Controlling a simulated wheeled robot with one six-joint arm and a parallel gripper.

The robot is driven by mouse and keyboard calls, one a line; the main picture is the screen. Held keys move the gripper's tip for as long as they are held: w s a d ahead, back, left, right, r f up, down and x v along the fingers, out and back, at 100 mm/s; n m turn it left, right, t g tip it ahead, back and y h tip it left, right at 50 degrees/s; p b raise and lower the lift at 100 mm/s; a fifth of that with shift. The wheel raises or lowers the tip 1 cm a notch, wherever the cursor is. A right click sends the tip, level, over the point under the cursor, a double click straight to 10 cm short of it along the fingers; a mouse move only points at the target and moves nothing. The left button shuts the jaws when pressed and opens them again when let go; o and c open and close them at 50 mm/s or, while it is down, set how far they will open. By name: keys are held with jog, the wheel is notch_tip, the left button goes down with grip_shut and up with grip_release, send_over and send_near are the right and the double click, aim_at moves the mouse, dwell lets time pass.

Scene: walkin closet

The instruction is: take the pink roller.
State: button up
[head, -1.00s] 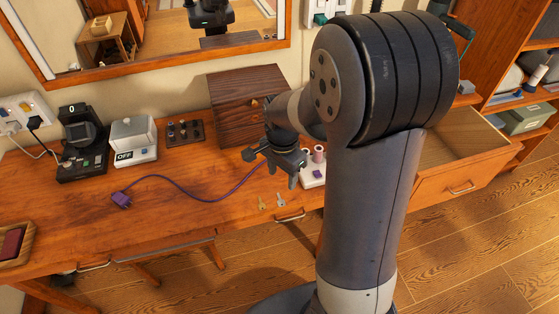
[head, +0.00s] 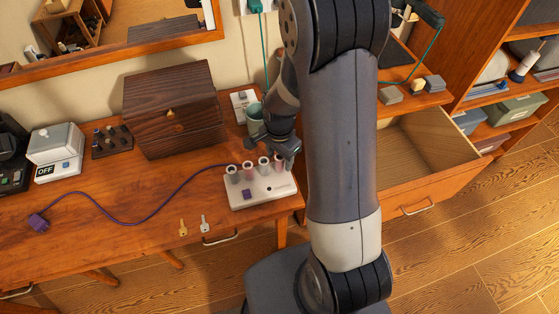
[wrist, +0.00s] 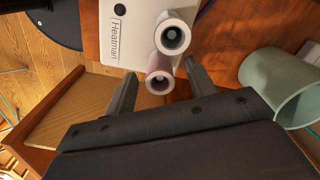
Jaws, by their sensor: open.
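The pink roller (wrist: 158,76) stands on a white heater base (wrist: 125,40) marked "Heatmart", beside a paler grey-white roller (wrist: 172,36). In the head view the heater base (head: 262,190) sits at the desk's front edge with several rollers in a row, and the pink roller (head: 277,162) is at the right end. My gripper (head: 284,148) is open just over that end. In the wrist view its two fingers (wrist: 160,72) lie on either side of the pink roller, with gaps visible. I cannot tell how far the fingertips reach down along it.
A green mug (head: 254,118) stands close behind the gripper. A dark wooden box (head: 172,110) is to the left. A purple cable (head: 150,215) runs left from the heater, and two keys (head: 194,226) lie in front. An open drawer (head: 415,160) juts out at the right.

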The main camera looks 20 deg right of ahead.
jog(key=shift+f, duration=0.7)
jog(key=c, duration=1)
jog(key=shift+r, duration=0.15)
jog(key=shift+c, duration=0.2)
